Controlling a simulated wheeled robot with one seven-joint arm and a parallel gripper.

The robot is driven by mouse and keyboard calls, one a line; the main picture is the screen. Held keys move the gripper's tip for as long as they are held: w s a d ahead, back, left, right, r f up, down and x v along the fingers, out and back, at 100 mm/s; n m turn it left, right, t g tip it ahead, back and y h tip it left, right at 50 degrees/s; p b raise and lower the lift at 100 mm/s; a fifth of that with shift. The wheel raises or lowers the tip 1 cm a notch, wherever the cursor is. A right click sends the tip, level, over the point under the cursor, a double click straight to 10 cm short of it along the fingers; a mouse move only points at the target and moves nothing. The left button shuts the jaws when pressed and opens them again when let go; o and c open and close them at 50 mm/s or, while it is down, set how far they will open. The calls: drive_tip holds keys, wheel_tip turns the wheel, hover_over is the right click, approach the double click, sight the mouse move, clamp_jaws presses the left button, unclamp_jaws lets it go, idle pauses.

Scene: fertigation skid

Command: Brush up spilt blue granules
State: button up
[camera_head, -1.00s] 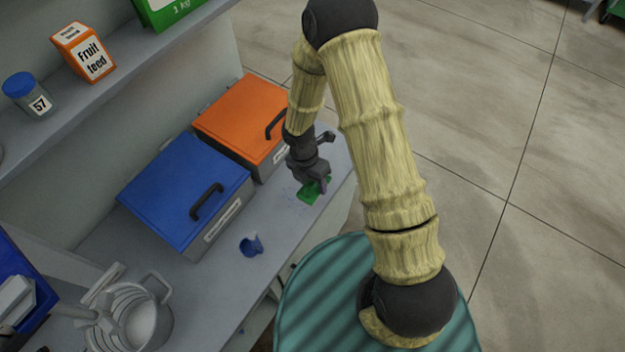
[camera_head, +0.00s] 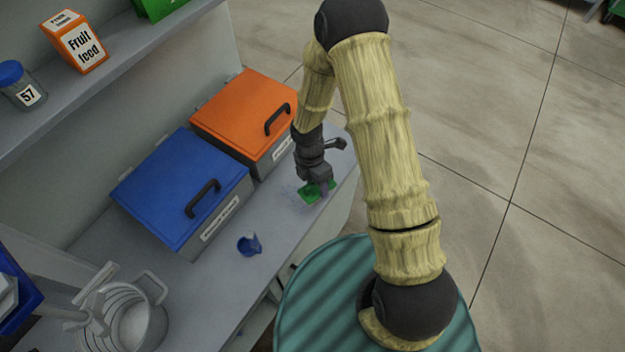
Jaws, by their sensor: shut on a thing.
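My gripper (camera_head: 320,184) is low over the right end of the grey bench, shut on a green brush (camera_head: 309,195). The brush is at the bench surface, and the gripper hides part of it. Faint blue granules (camera_head: 289,191) lie scattered on the bench just left of the brush. Any granules under the brush are hidden. A small blue scoop or cup (camera_head: 249,244) stands on the bench left of and nearer than the brush, apart from it.
A blue-lidded bin (camera_head: 180,185) and an orange-lidded bin (camera_head: 245,115) stand behind the brush along the wall. A metal pot (camera_head: 135,322) is at lower left. The shelf above holds a Fruit feed box (camera_head: 80,45) and a jar (camera_head: 22,88). Bare bench (camera_head: 205,285) lies around the scoop.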

drive_tip(key=w+d+m+y, duration=0.1)
drive_tip(key=d+m, duration=0.1)
drive_tip(key=m, duration=0.2)
drive_tip(key=w+d+m, duration=0.1)
drive_tip(key=m, duration=0.4)
drive_tip(key=w+d+m+y, duration=0.1)
drive_tip(key=w+d+m, duration=0.1)
drive_tip(key=m, duration=0.3)
drive_tip(key=shift+d+f+y, duration=0.3)
drive_tip(key=shift+d+f, duration=0.05)
drive_tip(key=w+d+m+t, duration=0.1)
drive_tip(key=w+d+m, duration=0.2)
drive_tip(key=m, duration=0.7)
drive_tip(key=shift+w+d+f+m+t+y, duration=0.15)
drive_tip(key=shift+w+d+m+t+y, duration=0.2)
drive_tip(key=shift+d, duration=0.85)
drive_tip(key=shift+s, duration=0.1)
